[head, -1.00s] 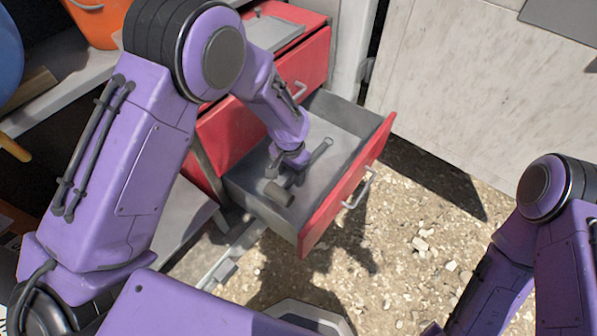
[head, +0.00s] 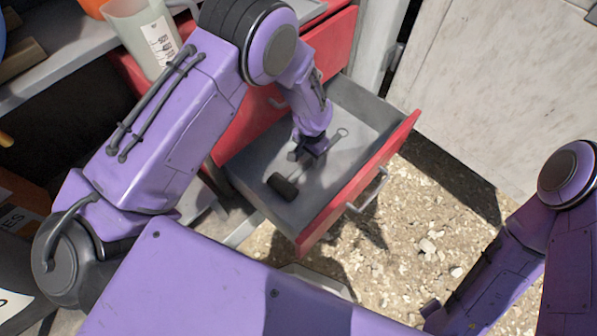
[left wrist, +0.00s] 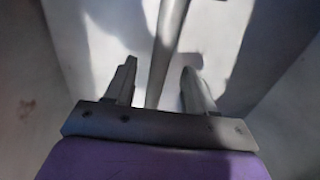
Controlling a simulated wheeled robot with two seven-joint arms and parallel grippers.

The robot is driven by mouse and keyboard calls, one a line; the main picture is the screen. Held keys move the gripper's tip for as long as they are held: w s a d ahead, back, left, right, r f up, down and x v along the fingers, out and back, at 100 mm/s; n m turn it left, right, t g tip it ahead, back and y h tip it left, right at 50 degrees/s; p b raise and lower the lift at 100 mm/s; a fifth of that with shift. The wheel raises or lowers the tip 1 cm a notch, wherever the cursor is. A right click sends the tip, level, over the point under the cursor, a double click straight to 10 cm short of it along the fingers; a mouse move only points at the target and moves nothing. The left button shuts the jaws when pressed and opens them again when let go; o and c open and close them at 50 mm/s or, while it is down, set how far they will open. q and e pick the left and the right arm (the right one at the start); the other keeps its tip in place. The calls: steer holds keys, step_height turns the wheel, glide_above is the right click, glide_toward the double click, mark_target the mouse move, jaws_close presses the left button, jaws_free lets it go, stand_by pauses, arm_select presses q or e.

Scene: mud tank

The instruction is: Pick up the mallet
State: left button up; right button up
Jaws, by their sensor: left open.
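The mallet lies in the open drawer (head: 262,197), with its dark cylindrical head (head: 283,187) toward the drawer's near left corner. Its thin grey handle (head: 341,134) runs up and right, ending in a small ring. My left gripper (head: 308,153) is low in the drawer over the handle and hides its middle. In the left wrist view, the open fingers (left wrist: 160,75) stand on either side of the handle (left wrist: 167,45), which runs between them. I cannot tell whether either finger touches it. My right arm shows at the right, but its fingers are not visible.
The drawer's red front panel (head: 362,182) with its handle (head: 368,192) borders the space on the right, and grey walls enclose the rest. A pale container (head: 143,35) stands on the shelf at upper left. Gravel ground (head: 400,240) lies right of the drawer.

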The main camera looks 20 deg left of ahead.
arm_select(q)
step_height(320, 180, down, 3)
steer(key=shift+r, duration=0.1)
steer(key=shift+c, duration=0.4)
jaws_close()
